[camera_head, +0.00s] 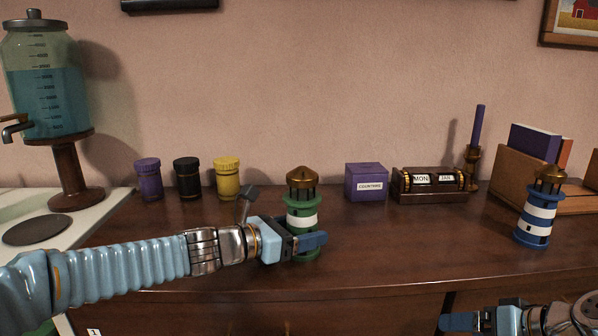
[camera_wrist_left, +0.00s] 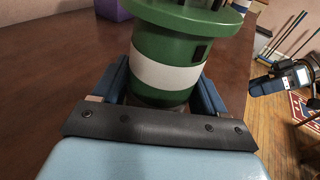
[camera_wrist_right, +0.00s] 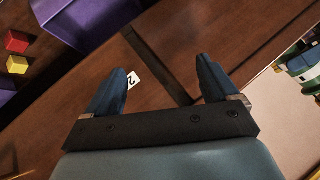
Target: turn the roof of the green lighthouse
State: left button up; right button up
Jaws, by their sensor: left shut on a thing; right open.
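The green lighthouse (camera_head: 302,221) stands upright on the brown cabinet top, with green and white bands and a bronze domed roof (camera_head: 302,176). My left gripper (camera_head: 306,243) is shut on its lower body, with one blue finger on each side. In the left wrist view the green and white body (camera_wrist_left: 183,70) sits between the fingers, and the roof is out of frame. My right gripper (camera_head: 462,322) is low at the right front, apart from the lighthouse. The right wrist view shows its two fingers (camera_wrist_right: 160,85) spread and empty.
A blue and white lighthouse (camera_head: 536,214) stands at the right. A purple box (camera_head: 366,182), a calendar block (camera_head: 431,186) and a candlestick (camera_head: 473,162) stand behind. Yellow (camera_head: 228,178), black (camera_head: 187,178) and purple (camera_head: 149,180) jars stand at the left. The front middle is clear.

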jog(key=d+r+m+t, duration=0.1)
jog(key=d+r+m, duration=0.1)
jog(key=d, duration=0.1)
jog(key=d+r+m+t+h, duration=0.1)
jog(key=d+r+t, duration=0.1)
jog(key=d+r, duration=0.1)
jog(key=d+r+m+t+h, duration=0.1)
jog(key=d+r+m, duration=0.1)
jog(key=d+r, duration=0.1)
jog(key=shift+w+r+m, duration=0.15)
jog(key=shift+w+m, duration=0.15)
jog(key=shift+w, duration=0.1)
notch_tip(320, 180, up, 5)
jog(key=w+d+m+t+h, duration=0.1)
jog(key=w+t, duration=0.1)
jog(key=w+a+r+n+t+y, duration=0.1)
jog(key=w+a+r+n, duration=0.25)
jog(key=a, duration=0.45)
jog(key=w+a+r+n, duration=0.2)
jog(key=w+a, duration=0.2)
jog(key=a, duration=0.5)
jog(key=n+t+y, duration=0.2)
jog(key=n, duration=0.5)
send_near(301, 175)
jog(key=x, duration=1.2)
jog(key=shift+w+d+f, duration=0.1)
jog(key=shift+d+f, duration=0.25)
jog(key=shift+f, duration=0.05)
jog(key=shift+w+a, duration=0.15)
jog(key=shift+w, duration=0.55)
